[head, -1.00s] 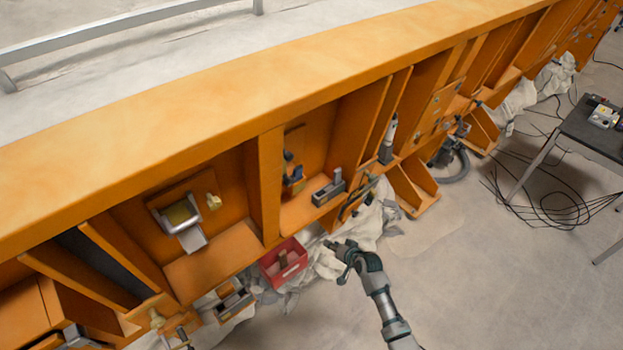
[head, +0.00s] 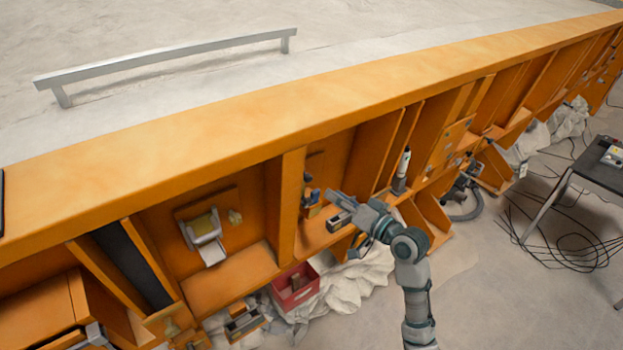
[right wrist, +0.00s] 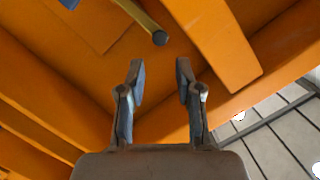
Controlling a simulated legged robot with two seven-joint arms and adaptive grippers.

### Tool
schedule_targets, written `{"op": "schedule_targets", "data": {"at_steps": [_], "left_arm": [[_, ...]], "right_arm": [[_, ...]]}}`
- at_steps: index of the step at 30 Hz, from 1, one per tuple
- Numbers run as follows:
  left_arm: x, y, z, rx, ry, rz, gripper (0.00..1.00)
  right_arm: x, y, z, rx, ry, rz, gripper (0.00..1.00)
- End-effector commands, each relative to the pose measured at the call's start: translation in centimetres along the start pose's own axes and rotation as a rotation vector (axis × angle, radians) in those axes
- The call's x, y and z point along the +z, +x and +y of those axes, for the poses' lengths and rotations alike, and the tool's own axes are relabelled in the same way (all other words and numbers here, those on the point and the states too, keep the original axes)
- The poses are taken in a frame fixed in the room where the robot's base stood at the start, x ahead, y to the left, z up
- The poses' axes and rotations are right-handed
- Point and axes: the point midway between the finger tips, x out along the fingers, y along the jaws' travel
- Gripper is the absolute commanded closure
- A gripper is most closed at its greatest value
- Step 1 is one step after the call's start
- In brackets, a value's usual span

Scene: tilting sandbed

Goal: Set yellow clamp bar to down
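The yellow clamp bar (right wrist: 139,16) shows in the right wrist view as a yellow rod. It slants from the top edge down to a dark rounded tip, just beyond and between my fingers. In the head view, a small clamp with dark blue and yellow parts (head: 309,196) sits on the orange wall; its bar is too small to read there. My right gripper (head: 336,198) is just right of that clamp, and its fingers (right wrist: 159,73) are apart and empty in the wrist view. My left gripper is not in view.
Orange vertical ribs (head: 288,208) divide the bays around the clamp. A grey block (head: 339,222) sits on the ledge close to my gripper. A red crate (head: 296,290) is below. Open floor (head: 500,300) lies at the lower right.

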Motion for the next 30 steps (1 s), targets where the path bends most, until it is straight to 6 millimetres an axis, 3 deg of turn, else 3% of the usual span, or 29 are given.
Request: {"op": "schedule_targets", "data": {"at_steps": [6, 12, 18, 26, 30], "left_arm": [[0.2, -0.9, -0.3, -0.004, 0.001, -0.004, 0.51], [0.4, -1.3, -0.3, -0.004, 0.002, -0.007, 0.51], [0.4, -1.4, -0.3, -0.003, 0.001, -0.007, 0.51], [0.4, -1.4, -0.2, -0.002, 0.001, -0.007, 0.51], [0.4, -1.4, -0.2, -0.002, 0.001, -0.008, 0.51]], "right_arm": [[-0.2, 5.1, 0.0, 0.0, 0.003, 0.0, 0.66], [-0.2, 8.4, 0.1, 0.0, 0.002, 0.001, 0.66], [0.0, 9.8, 0.0, 0.001, -0.001, 0.001, 0.66], [0.0, 9.8, 0.1, 0.001, -0.001, 0.001, 0.66], [0.0, 9.8, 0.1, 0.002, -0.001, 0.001, 1.0]]}}
